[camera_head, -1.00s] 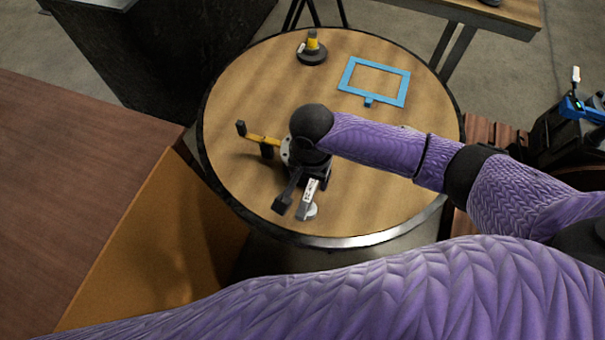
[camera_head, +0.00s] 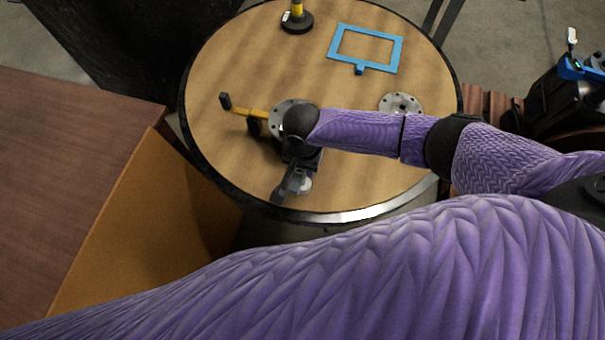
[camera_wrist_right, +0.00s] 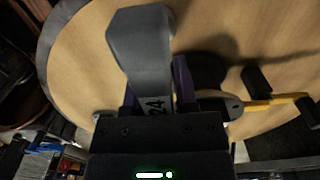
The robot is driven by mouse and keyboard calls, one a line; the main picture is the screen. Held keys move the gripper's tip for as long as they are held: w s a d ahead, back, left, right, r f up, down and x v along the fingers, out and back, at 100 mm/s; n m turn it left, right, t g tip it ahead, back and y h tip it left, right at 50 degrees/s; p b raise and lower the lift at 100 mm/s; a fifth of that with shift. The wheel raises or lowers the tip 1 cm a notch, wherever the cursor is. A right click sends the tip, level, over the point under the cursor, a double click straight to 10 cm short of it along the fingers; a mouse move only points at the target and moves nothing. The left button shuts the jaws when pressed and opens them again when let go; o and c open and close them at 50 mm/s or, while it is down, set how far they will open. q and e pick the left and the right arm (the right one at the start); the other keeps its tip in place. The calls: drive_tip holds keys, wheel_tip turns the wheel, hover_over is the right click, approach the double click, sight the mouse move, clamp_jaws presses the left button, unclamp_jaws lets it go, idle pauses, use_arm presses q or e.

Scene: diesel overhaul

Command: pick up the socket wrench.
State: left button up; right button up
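My right gripper (camera_head: 287,183) points down over the near part of the round table. It is beside a small pale disc (camera_head: 305,185). Its fingers overlap in the head view, so no gap shows between them. In the right wrist view a grey part (camera_wrist_right: 145,45) with a wide end and the mark "24" stands in front of the gripper body. A yellow bar with black blocks (camera_head: 240,111) lies left of the gripper. My left gripper is out of view.
The round wooden table (camera_head: 235,70) carries a blue frame (camera_head: 398,58), a grey flange (camera_head: 401,102) and a black base with a yellow post (camera_head: 297,23). A brown cabinet (camera_head: 70,150) stands close at the left. The table's upper middle is clear.

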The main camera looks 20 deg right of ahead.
clamp_jaws()
idle(1.1)
